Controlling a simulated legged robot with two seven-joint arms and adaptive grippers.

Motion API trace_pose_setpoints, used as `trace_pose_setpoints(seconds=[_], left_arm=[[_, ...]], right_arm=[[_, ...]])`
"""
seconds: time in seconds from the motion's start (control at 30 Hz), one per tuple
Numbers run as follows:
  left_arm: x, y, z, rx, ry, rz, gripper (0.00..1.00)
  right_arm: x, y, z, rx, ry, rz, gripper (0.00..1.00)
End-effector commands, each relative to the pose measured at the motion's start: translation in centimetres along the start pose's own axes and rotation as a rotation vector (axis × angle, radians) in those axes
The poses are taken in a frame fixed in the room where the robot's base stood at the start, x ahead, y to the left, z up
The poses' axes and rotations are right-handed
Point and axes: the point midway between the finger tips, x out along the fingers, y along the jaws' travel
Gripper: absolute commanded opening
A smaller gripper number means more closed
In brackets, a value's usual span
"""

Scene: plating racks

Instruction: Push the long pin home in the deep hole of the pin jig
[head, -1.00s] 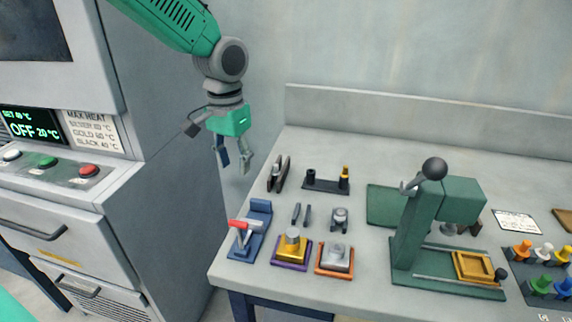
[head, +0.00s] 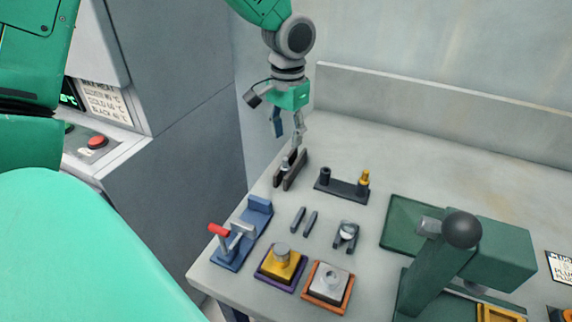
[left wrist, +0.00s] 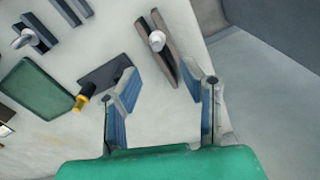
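A dark base (head: 342,188) on the bench carries a short black post at its left end and a gold-topped long pin (head: 364,179) at its right end; it looks like the pin jig. In the left wrist view the base (left wrist: 98,77) lies left of the fingers, with the gold top (left wrist: 84,96) in the clear and the black post partly behind a finger. My left gripper (head: 288,130) is open and empty, pointing down behind and left of the base. It is above a pair of dark bars (head: 293,170) with a grey-headed piece between them. My right gripper is out of view.
Blue toggle clamp (head: 240,238), gold-topped block (head: 281,264), silver-topped block (head: 328,285) and small grey bars (head: 304,220) stand nearer the front. A green press (head: 440,262) stands at right. Bare bench lies behind the base; a wall rises beyond.

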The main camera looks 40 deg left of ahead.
Motion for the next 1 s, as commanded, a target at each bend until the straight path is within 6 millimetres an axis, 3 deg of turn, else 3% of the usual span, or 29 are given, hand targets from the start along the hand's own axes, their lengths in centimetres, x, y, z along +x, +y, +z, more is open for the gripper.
trace_pose_setpoints(seconds=[0.57,0.87,0.9,1.0], left_arm=[[6.9,-0.2,0.9,0.000,-0.001,0.006,0.36],[7.4,0.1,0.9,0.000,0.003,0.000,0.36],[7.4,0.1,0.9,0.000,0.003,0.001,0.32],[7.5,-0.1,0.9,0.000,0.003,0.004,0.00]], right_arm=[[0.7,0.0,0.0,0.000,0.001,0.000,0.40],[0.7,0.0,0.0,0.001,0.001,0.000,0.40],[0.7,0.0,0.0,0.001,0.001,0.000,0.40],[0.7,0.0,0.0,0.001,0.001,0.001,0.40]])
